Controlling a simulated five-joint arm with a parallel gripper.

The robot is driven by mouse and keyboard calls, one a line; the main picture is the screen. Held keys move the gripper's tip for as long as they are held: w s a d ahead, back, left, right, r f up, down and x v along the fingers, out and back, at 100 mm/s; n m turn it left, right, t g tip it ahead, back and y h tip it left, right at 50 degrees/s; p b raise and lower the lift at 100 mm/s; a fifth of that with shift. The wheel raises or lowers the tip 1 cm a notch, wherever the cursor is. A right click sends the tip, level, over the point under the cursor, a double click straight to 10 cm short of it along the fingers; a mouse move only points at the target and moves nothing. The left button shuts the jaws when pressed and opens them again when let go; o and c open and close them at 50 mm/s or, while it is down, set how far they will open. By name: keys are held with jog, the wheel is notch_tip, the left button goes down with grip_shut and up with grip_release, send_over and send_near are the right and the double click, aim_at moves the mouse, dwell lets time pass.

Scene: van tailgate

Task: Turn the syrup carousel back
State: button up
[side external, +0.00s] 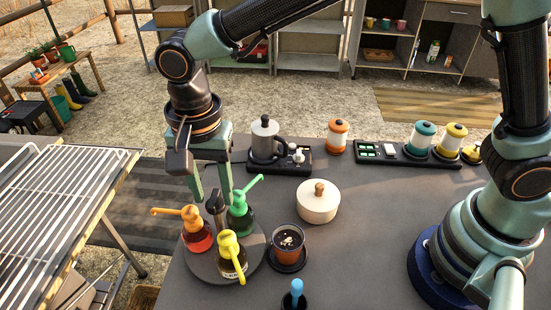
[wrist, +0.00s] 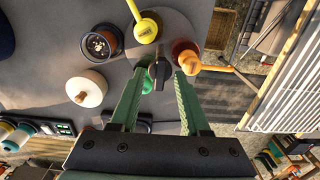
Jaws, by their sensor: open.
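The syrup carousel (side external: 211,267) is a round dark turntable at the front left of the table, with a dark upright knob (side external: 215,202) at its middle. It carries an orange-topped bottle (side external: 196,232) at left, a yellow-topped bottle (side external: 231,257) at front and a green-topped bottle (side external: 241,214) at right. My gripper (side external: 211,198) points down over the carousel, its green fingers apart. In the wrist view, the knob (wrist: 159,70) shows between the fingertips (wrist: 160,76), with no clear contact. The green-topped bottle is mostly hidden there behind a finger.
A cup of dark drink (side external: 287,243) on a coaster stands close right of the carousel. A cream lidded pot (side external: 318,202), a moka pot (side external: 265,140) and a blue-handled item (side external: 296,294) are nearby. A wire rack (side external: 65,200) is at left, beyond the table edge.

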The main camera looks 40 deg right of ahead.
notch_tip(320, 180, up, 12)
dwell(0.5)
jog(key=s+d+n+t, duration=0.1)
jog(key=d+n+t, duration=0.1)
jog(key=d, duration=0.8)
jog(key=s+d+f+n+t, duration=0.1)
jog(key=d+n, duration=0.3)
jog(key=d, duration=0.6)
jog(key=s+d+f+n+t, duration=0.1)
jog(key=s+d+n+t, duration=0.1)
jog(key=d, duration=0.8)
jog(key=shift+s+f+n+t, duration=0.2)
jog(key=shift+n+t, duration=0.1)
jog(key=shift+n, duration=0.2)
